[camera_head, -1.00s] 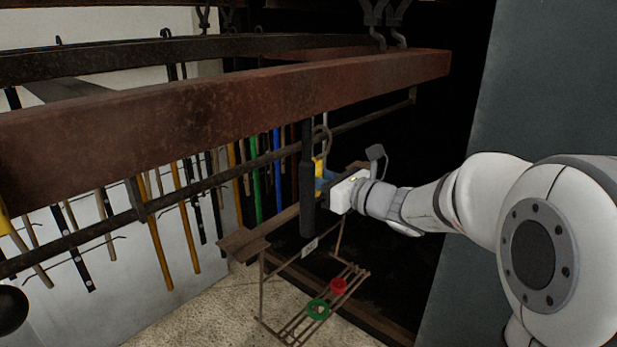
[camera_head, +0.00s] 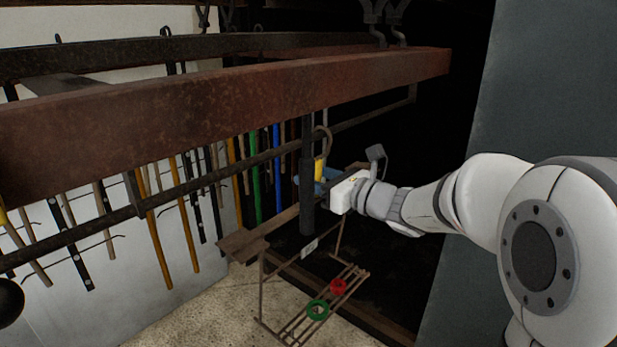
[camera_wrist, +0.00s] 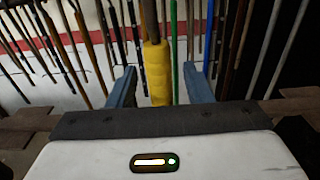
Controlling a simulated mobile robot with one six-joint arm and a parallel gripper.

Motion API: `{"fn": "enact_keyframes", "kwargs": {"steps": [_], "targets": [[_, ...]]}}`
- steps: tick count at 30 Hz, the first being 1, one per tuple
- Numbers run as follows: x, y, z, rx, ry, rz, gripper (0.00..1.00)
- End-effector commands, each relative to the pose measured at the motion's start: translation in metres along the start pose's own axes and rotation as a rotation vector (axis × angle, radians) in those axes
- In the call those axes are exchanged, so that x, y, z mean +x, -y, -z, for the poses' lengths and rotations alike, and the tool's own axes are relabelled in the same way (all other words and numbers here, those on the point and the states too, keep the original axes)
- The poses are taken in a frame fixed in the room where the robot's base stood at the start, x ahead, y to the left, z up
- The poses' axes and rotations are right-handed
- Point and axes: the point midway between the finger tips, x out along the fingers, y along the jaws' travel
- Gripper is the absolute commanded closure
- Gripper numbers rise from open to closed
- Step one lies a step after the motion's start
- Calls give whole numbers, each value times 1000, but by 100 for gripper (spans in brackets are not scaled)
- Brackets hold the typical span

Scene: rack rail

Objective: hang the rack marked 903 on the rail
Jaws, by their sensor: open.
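The rack (camera_head: 264,290) is a brown metal frame with a top bar, thin legs and a slatted lower shelf. A small pale tag (camera_head: 310,248) shows on it, its marking too small to read. Its yellow grip (camera_head: 319,170) rises to a curved hook (camera_head: 325,138), which appears to be over the round dark rail (camera_head: 225,173); a dark post partly hides the contact. My gripper (camera_head: 318,181) is open. In the wrist view its blue fingers (camera_wrist: 159,88) stand on either side of the yellow grip (camera_wrist: 158,72), with gaps visible.
A rusty beam (camera_head: 230,105) crosses above the rail. A red ring (camera_head: 338,286) and a green ring (camera_head: 318,310) sit on the lower shelf. Several coloured rods (camera_head: 257,180) hang behind.

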Motion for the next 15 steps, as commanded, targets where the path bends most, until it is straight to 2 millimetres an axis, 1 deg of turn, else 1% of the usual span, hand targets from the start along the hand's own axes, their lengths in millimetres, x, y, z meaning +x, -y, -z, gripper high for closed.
{"fn": "enact_keyframes", "kwargs": {"steps": [2, 5, 12, 15], "targets": [[-1, 0, 2, 1, -2, 0, 54], [-8, 1, 2, 1, -2, 2, 54], [-49, 2, 2, -1, 1, 5, 54], [-64, 2, 1, -1, 1, 4, 54]]}}
